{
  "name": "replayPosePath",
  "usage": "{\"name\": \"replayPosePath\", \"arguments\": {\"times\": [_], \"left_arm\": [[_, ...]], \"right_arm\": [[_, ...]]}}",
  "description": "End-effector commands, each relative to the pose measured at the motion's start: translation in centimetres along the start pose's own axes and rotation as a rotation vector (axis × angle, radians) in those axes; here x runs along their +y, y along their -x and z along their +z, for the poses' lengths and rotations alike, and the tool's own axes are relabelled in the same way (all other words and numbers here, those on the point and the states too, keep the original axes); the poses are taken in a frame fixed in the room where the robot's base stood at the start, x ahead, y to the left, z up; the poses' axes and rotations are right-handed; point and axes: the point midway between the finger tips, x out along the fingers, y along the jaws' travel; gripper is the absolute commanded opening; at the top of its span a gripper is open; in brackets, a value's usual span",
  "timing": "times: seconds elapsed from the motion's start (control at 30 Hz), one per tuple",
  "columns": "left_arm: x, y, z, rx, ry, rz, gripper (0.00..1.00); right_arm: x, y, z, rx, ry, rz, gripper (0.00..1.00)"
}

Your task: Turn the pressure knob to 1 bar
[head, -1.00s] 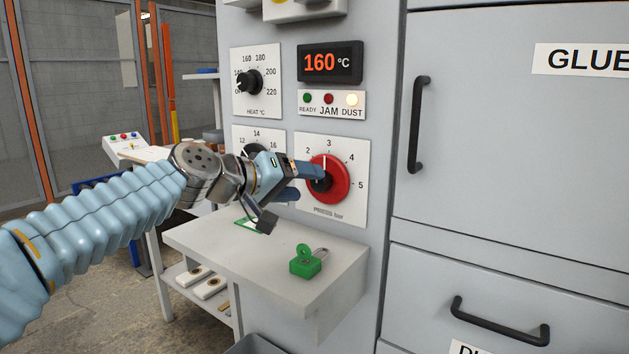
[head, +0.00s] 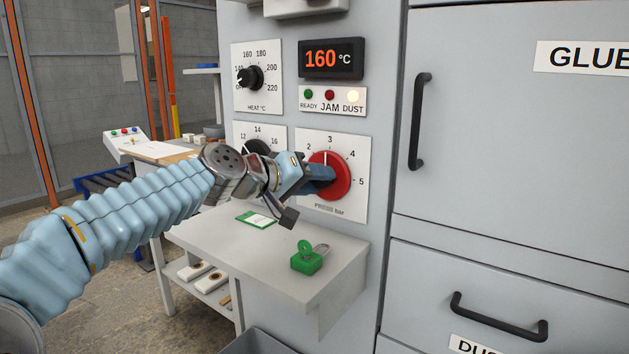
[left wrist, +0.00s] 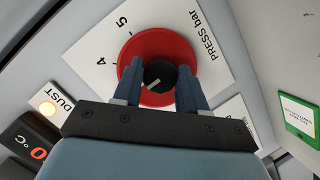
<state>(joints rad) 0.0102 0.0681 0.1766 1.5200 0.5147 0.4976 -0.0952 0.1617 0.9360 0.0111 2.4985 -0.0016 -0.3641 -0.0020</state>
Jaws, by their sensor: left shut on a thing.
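The pressure knob is a black knob on a red disc (head: 339,178) on the white "PRESS bar" plate (head: 356,203). A white mark above its middle points about at 3. My left gripper (head: 322,178) reaches in from the left, its blue fingers at the knob. In the left wrist view the fingers stand on either side of the black knob (left wrist: 158,72), shut on it, with the red disc (left wrist: 150,45) behind. The 2, 3, 4 and 5 show in the head view; the 1 is hidden behind my gripper. My right gripper is not in view.
A heat knob (head: 250,78) and a 160 °C display (head: 331,60) sit above. Another dial (head: 257,148) is partly behind my arm. Below, a shelf (head: 275,255) carries a green padlock (head: 307,258) and a green-edged card (head: 256,219).

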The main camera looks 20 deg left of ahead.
Motion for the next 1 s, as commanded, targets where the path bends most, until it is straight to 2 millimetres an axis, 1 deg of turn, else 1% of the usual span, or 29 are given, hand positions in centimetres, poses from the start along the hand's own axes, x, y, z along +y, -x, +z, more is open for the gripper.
{"name": "replayPosePath", "arguments": {"times": [0.27, 0.47, 0.73, 1.0], "left_arm": [[-0.2, 0.0, 0.1, -0.003, 0.037, 0.011, 0.11], [-0.4, -0.1, 0.2, -0.008, 0.138, 0.047, 0.11], [-0.6, -0.1, 0.3, -0.022, 0.361, 0.125, 0.11], [-0.7, -0.1, 0.3, -0.037, 0.605, 0.208, 0.11]], "right_arm": [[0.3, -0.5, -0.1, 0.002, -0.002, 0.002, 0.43], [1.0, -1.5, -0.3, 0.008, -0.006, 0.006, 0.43], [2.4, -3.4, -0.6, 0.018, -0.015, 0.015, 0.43], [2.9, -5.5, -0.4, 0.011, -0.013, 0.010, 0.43]]}}
